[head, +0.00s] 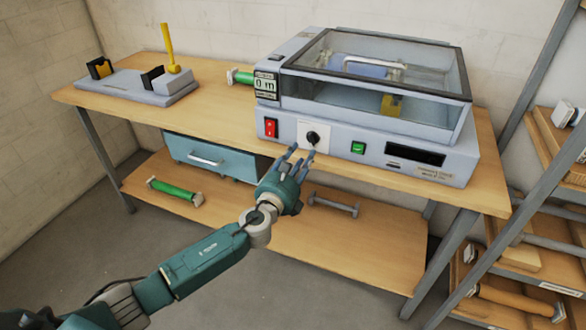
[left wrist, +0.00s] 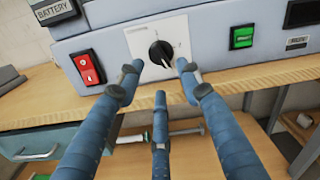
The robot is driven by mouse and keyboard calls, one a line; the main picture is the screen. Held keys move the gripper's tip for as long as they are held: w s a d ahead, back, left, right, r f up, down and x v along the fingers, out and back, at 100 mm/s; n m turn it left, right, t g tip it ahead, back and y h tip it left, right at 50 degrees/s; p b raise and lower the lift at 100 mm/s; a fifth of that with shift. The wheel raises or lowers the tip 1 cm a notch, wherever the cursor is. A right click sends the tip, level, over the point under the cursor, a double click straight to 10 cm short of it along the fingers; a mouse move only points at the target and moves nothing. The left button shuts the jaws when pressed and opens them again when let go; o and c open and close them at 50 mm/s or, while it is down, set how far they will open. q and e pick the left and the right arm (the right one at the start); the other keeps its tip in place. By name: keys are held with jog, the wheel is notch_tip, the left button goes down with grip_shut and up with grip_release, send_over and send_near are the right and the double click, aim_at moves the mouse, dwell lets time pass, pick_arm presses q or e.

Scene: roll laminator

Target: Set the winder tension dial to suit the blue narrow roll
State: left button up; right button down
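The dial (head: 312,138) is a round black knob on a white plate on the front of the grey laminator (head: 380,120). In the left wrist view the dial (left wrist: 161,53) shows a pale pointer line; its scale marks are too small to read. My left gripper (head: 302,153) is in front of and slightly below the dial. In the left wrist view its blue fingers (left wrist: 158,82) are spread and empty, apart from the knob. A blue roll-like shape (head: 360,68) shows under the clear lid; I cannot tell if it is the narrow roll. My right gripper is out of view.
A red switch (head: 270,127) and green button (head: 358,148) flank the dial. A grey stand with a yellow post (head: 168,48) is at left. A drawer (head: 210,158) and green roll (head: 175,191) are below. Shelving (head: 540,220) stands at right.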

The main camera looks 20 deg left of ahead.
pick_arm(q)
jog(key=s, duration=0.6)
jog(key=shift+s, duration=0.15)
jog(key=shift+a, duration=0.1)
